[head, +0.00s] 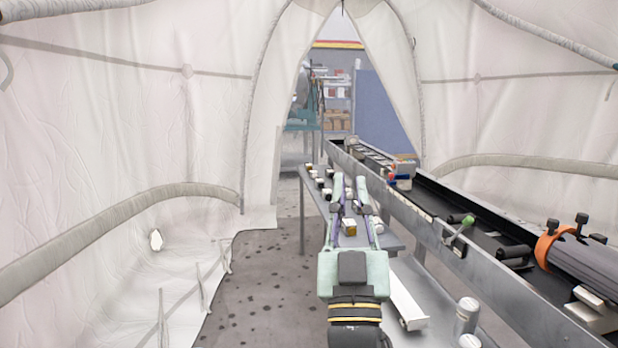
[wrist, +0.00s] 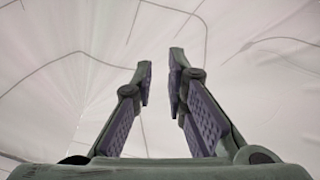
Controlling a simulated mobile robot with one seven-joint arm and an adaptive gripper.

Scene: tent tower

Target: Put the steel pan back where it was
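I cannot make out a steel pan in either view. My gripper (head: 349,182) is in the middle of the head view, stretched forward above the grey table (head: 392,240). In the wrist view its two purple-padded fingers (wrist: 161,62) stand apart with nothing between them, only white tent cloth beyond. My gripper and arm hide part of the table top.
Several small jars (head: 319,182) stand along the table's left edge. A long dark trough (head: 432,190) runs along the right, holding a green-handled tool (head: 458,231) and an orange clamp (head: 546,247). A metal can (head: 466,317) stands low right. Floor (head: 262,280) at left is clear.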

